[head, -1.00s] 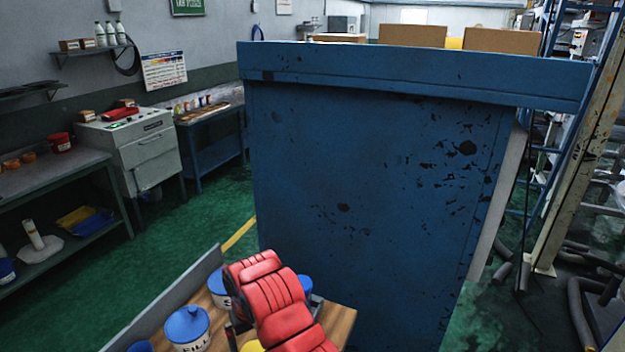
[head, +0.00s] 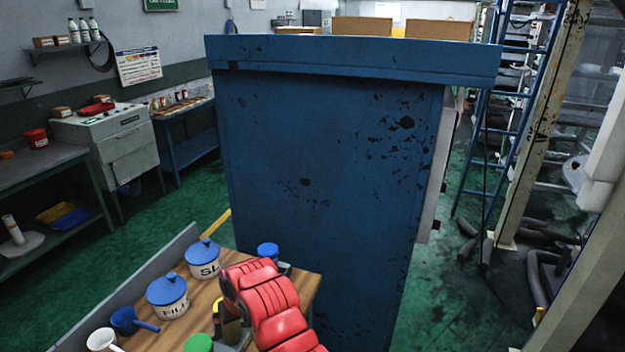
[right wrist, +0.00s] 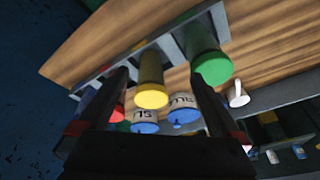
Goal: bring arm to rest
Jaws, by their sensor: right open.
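My right arm, with red padded covers (head: 270,305), reaches over a wooden worktop (head: 230,283) in the head view. My right gripper (right wrist: 160,78) is open and empty in the right wrist view, its two dark fingers well apart. That view is inverted. A yellow-lidded jar (right wrist: 151,95) and blue-lidded jars (right wrist: 185,113) show beyond and between the fingers, and a green-lidded jar (right wrist: 215,70) is beside the right finger. I cannot tell how near the fingers are to them. In the head view the red covers mostly hide the gripper. My left gripper is out of view.
A blue-lidded FILL jar (head: 168,298), an SL jar (head: 203,260), a blue mug (head: 130,320) and a white mug (head: 102,341) stand left of the arm. A tall blue cabinet (head: 330,180) stands close behind the worktop. A beam (head: 540,130) and ladder stand right. Green floor lies left.

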